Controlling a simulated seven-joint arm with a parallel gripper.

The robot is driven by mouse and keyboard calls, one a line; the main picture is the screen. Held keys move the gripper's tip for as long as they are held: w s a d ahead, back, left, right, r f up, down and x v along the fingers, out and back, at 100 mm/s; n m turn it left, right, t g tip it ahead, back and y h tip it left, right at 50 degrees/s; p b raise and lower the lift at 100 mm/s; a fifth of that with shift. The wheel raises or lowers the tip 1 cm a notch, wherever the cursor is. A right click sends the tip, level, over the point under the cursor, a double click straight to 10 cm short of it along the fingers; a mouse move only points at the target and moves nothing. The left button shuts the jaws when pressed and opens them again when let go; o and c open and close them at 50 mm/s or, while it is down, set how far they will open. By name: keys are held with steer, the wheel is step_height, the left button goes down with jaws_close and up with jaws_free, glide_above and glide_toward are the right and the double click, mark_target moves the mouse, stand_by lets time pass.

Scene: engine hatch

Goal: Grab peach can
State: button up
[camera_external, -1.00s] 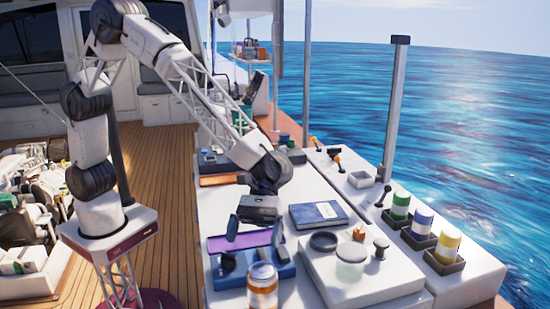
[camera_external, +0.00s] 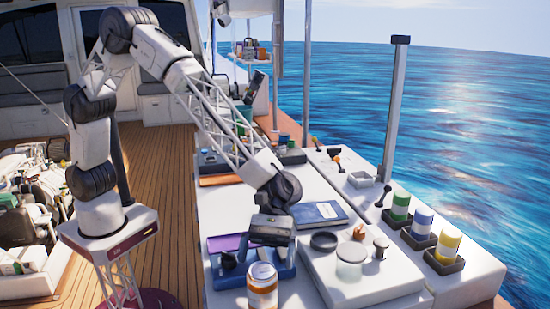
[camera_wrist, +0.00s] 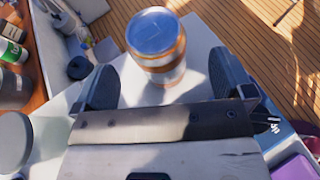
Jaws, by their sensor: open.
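The peach can (camera_external: 262,288), white and orange with a metal lid, stands upright at the near end of the white worktop (camera_external: 310,281). In the wrist view the can (camera_wrist: 157,47) shows between and just beyond the two dark fingers. My gripper (camera_external: 267,254) is open and empty, above and behind the can in the external view, tilted towards it. It also shows in the wrist view (camera_wrist: 165,85). The fingers do not appear to touch the can.
A blue tray (camera_external: 226,282) sits left of the can. A white board (camera_external: 385,284) with a dark ring and a clear jar is at right. A blue book (camera_external: 320,213) lies behind. Green, blue and yellow cans (camera_external: 448,246) stand in holders at far right.

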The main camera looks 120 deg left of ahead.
mark_target(259, 295)
steer(key=shift+d+f, duration=0.1)
steer(key=shift+d, duration=0.15)
steer(key=shift+x, duration=2.6)
steer(key=shift+w, duration=0.15)
steer(key=c, duration=1.2)
steer(key=shift+r, duration=5.05)
